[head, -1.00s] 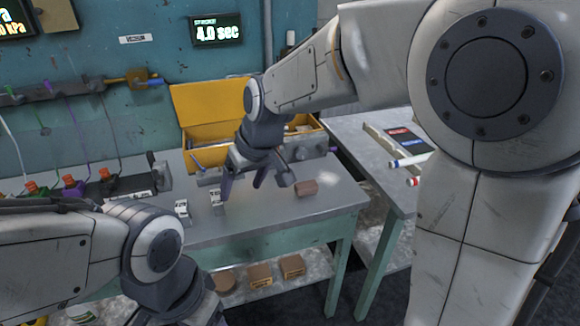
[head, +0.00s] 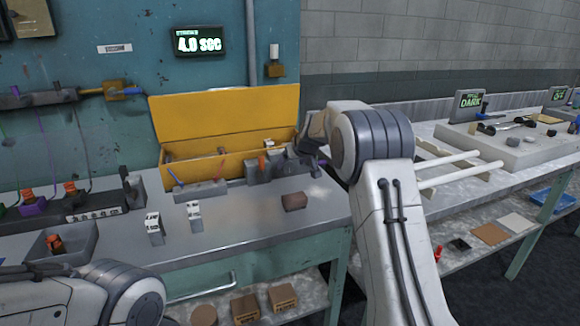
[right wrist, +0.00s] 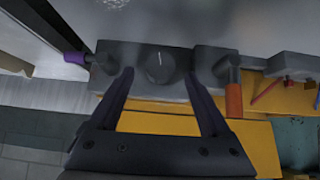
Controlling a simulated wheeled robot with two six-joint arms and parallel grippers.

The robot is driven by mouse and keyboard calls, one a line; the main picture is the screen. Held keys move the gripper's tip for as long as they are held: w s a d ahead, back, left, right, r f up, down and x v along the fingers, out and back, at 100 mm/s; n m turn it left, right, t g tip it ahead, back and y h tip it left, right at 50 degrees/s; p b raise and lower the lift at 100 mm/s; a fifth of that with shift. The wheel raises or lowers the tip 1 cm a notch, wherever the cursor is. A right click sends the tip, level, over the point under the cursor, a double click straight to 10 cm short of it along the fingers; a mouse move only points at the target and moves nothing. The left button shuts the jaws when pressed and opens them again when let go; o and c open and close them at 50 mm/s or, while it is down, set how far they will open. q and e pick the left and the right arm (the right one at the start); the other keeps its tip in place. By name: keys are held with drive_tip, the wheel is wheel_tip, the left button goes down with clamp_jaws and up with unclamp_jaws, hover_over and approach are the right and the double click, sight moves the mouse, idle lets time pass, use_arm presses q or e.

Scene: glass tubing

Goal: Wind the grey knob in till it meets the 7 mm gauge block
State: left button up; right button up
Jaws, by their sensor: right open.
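In the right wrist view the grey knob (right wrist: 160,68), round with a white mark, sits on a dark grey block (right wrist: 142,56). My right gripper (right wrist: 159,76) is open, with one finger on each side of the knob; I cannot tell whether they touch it. In the head view my right gripper (head: 312,140) is at the yellow box's right end, mostly hidden by my arm. Two white labelled blocks (head: 155,227) (head: 194,214) stand on the bench; their labels are too small to read, so I cannot tell whether either is the 7 mm gauge block. My left gripper is out of frame.
An open yellow box (head: 215,112) stands at the back of the bench (head: 250,228). An orange-handled part (right wrist: 233,97) is right of the knob in the wrist view. Bare bench lies around the brown block.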

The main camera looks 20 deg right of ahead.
sight(291, 167)
drive_tip(key=shift+x, duration=1.85)
clamp_jaws()
drive_tip(key=shift+d+f+m+y+b, duration=0.25)
drive_tip(key=shift+y+b, duration=0.35)
drive_tip(key=shift+b, duration=0.55)
drive_tip(key=shift+m+y+b, duration=0.45)
drive_tip(key=shift+y+b, duration=0.25)
drive_tip(key=shift+b, duration=0.1)
drive_tip(key=m+y+b, duration=0.1)
drive_tip(key=y, duration=0.1)
drive_tip(key=shift+d+y, duration=0.15)
drive_tip(key=shift+y, duration=0.25)
drive_tip(key=shift+m+t+y+b, duration=0.4)
drive_tip(key=shift+m+y+b, duration=0.3)
drive_tip(key=shift+m+y, duration=0.5)
drive_tip(key=shift+y, duration=0.3)
